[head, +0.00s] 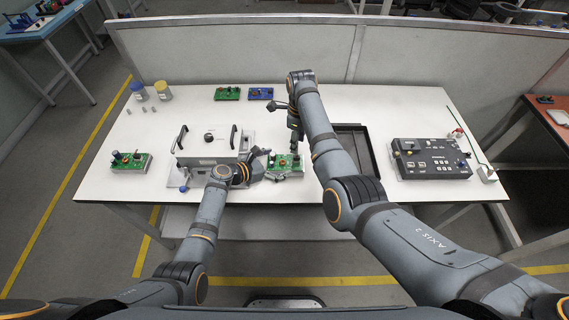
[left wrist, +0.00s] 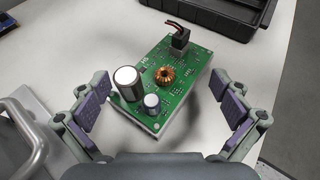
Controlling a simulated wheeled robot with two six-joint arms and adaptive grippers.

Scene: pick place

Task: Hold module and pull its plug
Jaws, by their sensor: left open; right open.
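The module is a green circuit board (head: 284,165) near the table's front edge, centre in the head view. In the left wrist view the board (left wrist: 180,92) carries a copper coil, two silver-topped cylinders and a black plug (left wrist: 180,39) with dark red wires at its far end. My left gripper (head: 264,174) is open at the board's left end. In the left wrist view its padded fingers (left wrist: 165,110) stand apart on either side of the board, with gaps. My right gripper (head: 294,147) points down above the board's right part; its fingertips are small and partly hidden.
A grey instrument with handles (head: 210,143) stands left of the board. A black tray (head: 372,140) lies to the right, behind my right arm. Further right is a dark control panel (head: 432,160). Other boards lie at the left (head: 130,162) and back (head: 227,93).

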